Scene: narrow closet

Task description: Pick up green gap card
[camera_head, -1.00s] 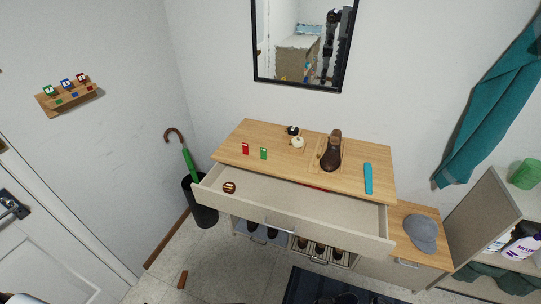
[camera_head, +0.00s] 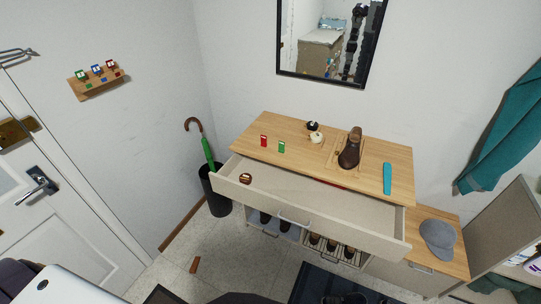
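The green gap card (camera_head: 281,147) stands upright on the wooden dresser top (camera_head: 365,185), toward its left front part. A red card (camera_head: 264,141) of similar shape stands just left of it. Neither of my grippers shows in the head view, so whether they are open or shut is hidden.
The dresser's top drawer (camera_head: 330,224) is pulled open below the cards, with a small brown striped round object (camera_head: 245,179) inside. A brown shoe (camera_head: 350,149), a white round item (camera_head: 316,138) and a teal strip (camera_head: 387,178) are on top. An umbrella stand (camera_head: 217,199) stands left.

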